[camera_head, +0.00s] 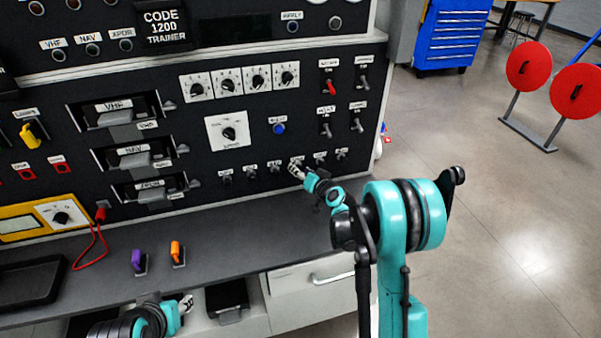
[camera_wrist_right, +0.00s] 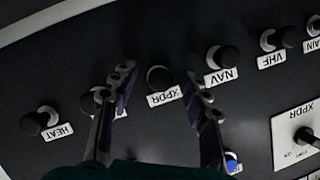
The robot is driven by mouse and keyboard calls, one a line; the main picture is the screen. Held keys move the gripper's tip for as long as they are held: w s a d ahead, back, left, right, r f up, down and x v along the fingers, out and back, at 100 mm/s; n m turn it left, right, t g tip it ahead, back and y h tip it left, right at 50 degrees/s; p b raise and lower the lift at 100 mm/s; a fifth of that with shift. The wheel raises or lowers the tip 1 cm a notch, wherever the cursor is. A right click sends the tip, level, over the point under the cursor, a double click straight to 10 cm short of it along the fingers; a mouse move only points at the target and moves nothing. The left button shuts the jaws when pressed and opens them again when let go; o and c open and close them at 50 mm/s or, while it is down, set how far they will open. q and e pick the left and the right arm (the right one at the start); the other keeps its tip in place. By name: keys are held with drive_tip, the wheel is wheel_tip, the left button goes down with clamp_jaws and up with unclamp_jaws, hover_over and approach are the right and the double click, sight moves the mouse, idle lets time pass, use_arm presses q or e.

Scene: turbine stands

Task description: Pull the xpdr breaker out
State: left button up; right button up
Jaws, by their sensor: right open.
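The xpdr breaker (camera_wrist_right: 159,79) is a round black knob above its XPDR label in the right wrist view, where lettering appears inverted. My right gripper (camera_wrist_right: 161,80) is open, with one finger on each side of this knob. I cannot tell whether the fingers touch it. In the head view my right gripper (camera_head: 296,171) is at the breaker row on the lower panel and largely hides the knob there. My left gripper (camera_head: 186,303) is low, near the counter's front edge; its finger opening is unclear.
The NAV breaker (camera_wrist_right: 229,57) and VHF breaker (camera_wrist_right: 287,35) are on one side, the HEAT breaker (camera_wrist_right: 34,123) on the other. A finger partly covers another breaker. A purple item (camera_head: 137,258) and an orange item (camera_head: 176,252) stand on the counter (camera_head: 225,235).

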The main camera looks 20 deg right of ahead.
idle(0.8)
clamp_jaws()
